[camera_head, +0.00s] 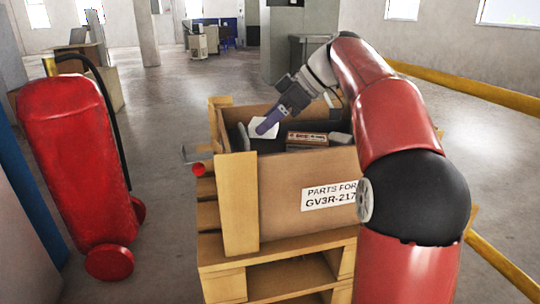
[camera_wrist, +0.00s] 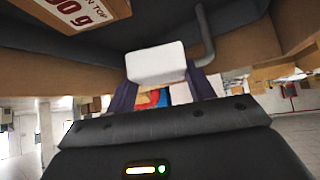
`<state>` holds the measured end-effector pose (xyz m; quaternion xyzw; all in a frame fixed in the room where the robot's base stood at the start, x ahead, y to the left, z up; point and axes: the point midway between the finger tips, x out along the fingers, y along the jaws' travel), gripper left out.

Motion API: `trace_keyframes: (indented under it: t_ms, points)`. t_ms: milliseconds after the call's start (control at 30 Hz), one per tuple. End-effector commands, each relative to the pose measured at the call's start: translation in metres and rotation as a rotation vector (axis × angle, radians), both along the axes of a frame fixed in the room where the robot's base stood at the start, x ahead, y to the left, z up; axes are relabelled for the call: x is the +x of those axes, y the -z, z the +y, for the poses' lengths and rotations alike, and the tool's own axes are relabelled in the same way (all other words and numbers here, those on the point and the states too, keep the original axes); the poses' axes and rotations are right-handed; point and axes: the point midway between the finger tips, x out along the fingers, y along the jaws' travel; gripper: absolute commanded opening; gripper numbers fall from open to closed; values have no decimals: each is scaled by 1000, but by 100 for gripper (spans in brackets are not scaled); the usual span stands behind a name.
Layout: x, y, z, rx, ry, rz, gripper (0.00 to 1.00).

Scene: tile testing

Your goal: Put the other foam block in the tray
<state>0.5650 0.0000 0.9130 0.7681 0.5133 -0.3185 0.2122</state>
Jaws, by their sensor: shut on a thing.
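My gripper (camera_head: 265,128) reaches down into the open top of a labelled cardboard box (camera_head: 278,205). Its purple fingers are shut on a white foam block (camera_head: 260,124). The block also shows between the fingers in the wrist view (camera_wrist: 156,64). A dark surface (camera_wrist: 235,42) with a grey bent bar lies beyond the block in the wrist view; I cannot tell whether it is the tray. No second foam block can be made out. The box's front wall hides its floor.
A small carton with a red-and-white label (camera_head: 307,138) lies inside the box, right of my gripper. The box stands on a wooden pallet (camera_head: 225,286). A red wheeled extinguisher (camera_head: 70,160) stands at left. Open floor (camera_head: 180,100) lies behind.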

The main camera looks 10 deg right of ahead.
Motion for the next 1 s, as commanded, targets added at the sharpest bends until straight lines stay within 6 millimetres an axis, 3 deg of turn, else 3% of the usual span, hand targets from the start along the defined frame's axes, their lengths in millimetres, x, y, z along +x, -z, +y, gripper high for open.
trace_keyframes:
  t_ms: [100,267,500,900,933,1000]
  points:
    - [0,24,0,0,1,1,33]
    - [0,35,0,0,0,0,33]
    - [0,67,0,0,1,1,33]
    - [0,75,0,-1,0,-1,33]
    - [0,73,0,-1,0,-1,57]
    - [0,73,0,-1,0,-1,66]
